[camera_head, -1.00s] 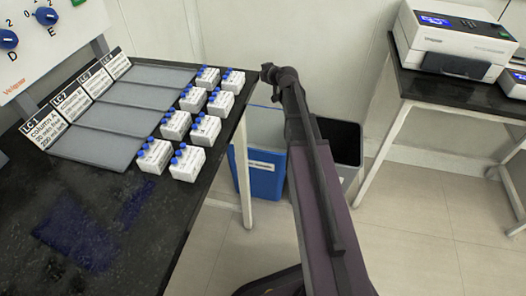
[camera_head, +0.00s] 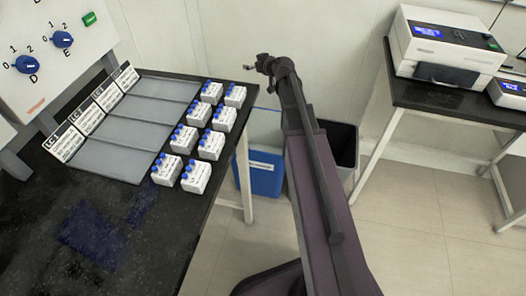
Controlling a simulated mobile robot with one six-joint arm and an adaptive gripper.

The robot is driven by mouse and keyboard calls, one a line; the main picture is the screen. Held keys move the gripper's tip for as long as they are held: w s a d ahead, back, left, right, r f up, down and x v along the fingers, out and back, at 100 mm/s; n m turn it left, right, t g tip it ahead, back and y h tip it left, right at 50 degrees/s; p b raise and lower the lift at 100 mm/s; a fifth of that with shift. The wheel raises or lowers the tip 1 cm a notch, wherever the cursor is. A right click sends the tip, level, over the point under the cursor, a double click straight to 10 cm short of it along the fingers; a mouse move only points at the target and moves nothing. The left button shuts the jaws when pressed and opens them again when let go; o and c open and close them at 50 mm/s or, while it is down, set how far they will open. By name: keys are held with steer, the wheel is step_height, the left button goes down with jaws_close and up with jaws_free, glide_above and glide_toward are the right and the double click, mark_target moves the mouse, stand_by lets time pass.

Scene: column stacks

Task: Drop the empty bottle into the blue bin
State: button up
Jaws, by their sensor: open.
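The blue bin (camera_head: 262,178) stands on the floor between the bench and my arm, with a white label on its front. My arm hides its right side, and I cannot see into its bottom. My gripper (camera_head: 257,78) is open at the end of my raised arm, above and behind the bin in the picture, near the wall. I see nothing held between its fingers. I cannot make out the empty bottle in this view.
A dark-lined grey bin (camera_head: 345,148) stands right of the blue one, partly behind my arm. The black bench (camera_head: 140,235) at left carries grey trays (camera_head: 125,135), label cards and several white boxes with blue-capped vials (camera_head: 195,178). A printer (camera_head: 445,45) stands on the right table.

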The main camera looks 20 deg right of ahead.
steer(key=shift+s+a+r+p, duration=0.1)
steer(key=shift+a+r+p, duration=0.15)
steer(key=shift+r+p, duration=0.55)
steer(key=shift+a+r+p, duration=0.2)
steer(key=shift+r+p, duration=0.35)
steer(key=shift+r, duration=0.35)
